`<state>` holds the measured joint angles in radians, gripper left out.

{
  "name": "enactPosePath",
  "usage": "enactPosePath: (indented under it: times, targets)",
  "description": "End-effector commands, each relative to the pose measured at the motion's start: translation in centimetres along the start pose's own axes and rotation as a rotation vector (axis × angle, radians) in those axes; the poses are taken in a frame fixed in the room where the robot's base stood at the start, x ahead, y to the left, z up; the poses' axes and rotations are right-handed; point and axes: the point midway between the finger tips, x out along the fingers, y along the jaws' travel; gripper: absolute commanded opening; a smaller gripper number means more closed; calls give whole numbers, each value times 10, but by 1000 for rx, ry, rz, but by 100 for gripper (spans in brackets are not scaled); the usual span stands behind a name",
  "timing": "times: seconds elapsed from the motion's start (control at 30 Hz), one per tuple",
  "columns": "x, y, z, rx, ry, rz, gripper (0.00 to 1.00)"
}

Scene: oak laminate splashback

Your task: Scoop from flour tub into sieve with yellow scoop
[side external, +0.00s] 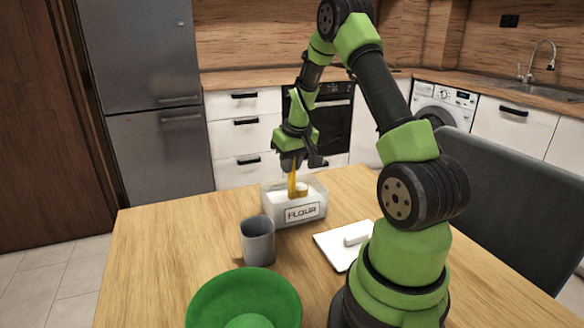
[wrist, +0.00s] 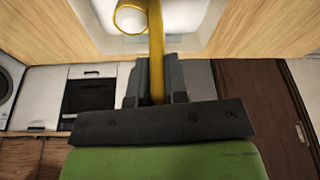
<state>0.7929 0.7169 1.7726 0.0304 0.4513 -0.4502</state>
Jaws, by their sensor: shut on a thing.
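My gripper (side external: 291,163) is shut on the upright handle of the yellow scoop (side external: 292,182), above the flour tub. In the wrist view my gripper (wrist: 155,78) has a finger on each side of the scoop's handle (wrist: 156,45). The flour tub (side external: 285,217) is a pale box labelled FLOUR with white flour inside. The scoop's round cup is low in the tub, at or just above the flour; contact is unclear. In the wrist view the cup shows white inside. No mesh sieve is clearly seen; a wide green bowl-shaped thing (side external: 210,301) stands at the front.
A grey cup (side external: 258,243) stands just in front of the tub. A white flat square with a raised grip (side external: 340,250) lies to the tub's right, near my base. A dark chair back (side external: 510,200) is at the right. The table's left side is clear.

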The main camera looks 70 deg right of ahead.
Motion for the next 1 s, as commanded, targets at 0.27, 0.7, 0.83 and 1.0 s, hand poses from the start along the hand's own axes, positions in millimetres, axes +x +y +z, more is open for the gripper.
enactPosePath:
  times: [0.27, 0.7, 0.83, 1.0]
  targets:
    - [-15, -3, -5, 0, 3, 0, 0]
    - [-37, -7, -10, 0, 3, 0, 0]
    - [-43, -8, -12, -1, 3, 0, 0]
    - [-51, -10, -15, 0, 3, 0, 0]
